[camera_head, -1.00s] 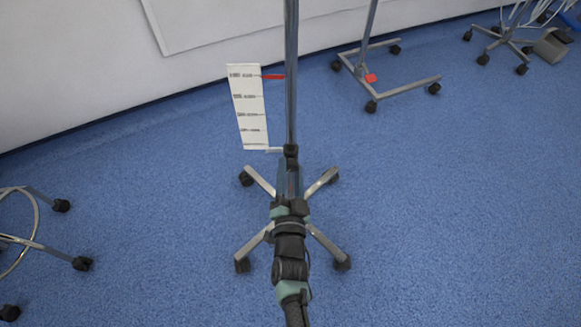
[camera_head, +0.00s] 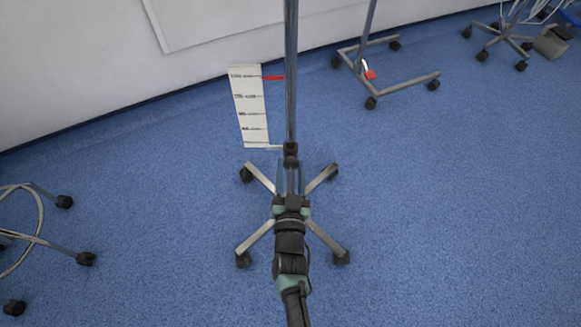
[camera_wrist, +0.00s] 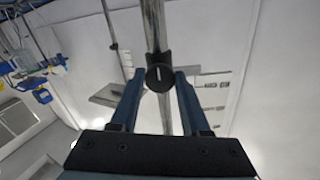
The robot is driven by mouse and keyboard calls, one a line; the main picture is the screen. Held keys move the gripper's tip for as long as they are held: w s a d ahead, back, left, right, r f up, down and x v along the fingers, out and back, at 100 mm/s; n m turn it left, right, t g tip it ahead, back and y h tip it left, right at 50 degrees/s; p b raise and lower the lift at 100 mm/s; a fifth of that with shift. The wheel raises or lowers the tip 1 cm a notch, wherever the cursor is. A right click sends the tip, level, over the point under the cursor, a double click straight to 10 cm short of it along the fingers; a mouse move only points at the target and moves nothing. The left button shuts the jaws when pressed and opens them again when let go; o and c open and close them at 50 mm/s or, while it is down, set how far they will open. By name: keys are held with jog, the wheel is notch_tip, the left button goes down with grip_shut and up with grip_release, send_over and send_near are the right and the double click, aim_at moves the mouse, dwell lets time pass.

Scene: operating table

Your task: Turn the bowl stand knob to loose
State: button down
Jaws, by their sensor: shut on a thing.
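The stand's upright metal pole (camera_head: 291,80) rises from a five-way or similar wheeled base whose legs (camera_head: 258,236) show around my arm. A small black knob (camera_head: 291,161) sits low on the pole. In the wrist view the round knob (camera_wrist: 153,84) has a white line on its face, pointing nearly straight up in the picture. My gripper (camera_wrist: 159,76) has its two blue fingers on either side of the knob and is shut on it. In the head view my gripper (camera_head: 291,178) reaches up to the knob, and my wrist partly hides the base. No bowl is visible.
A white marked card (camera_head: 249,108) with a red pointer (camera_head: 273,78) is beside the pole on the left. Another wheeled stand (camera_head: 405,88) is at the back right. A wheeled metal frame (camera_head: 40,240) is at the left edge. Blue floor (camera_head: 450,220) is clear on the right.

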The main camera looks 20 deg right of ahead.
jog(key=shift+c, duration=1.9)
grip_release()
jog(key=p+v, duration=0.4)
jog(key=v, duration=0.9)
jog(key=shift+p, duration=0.35)
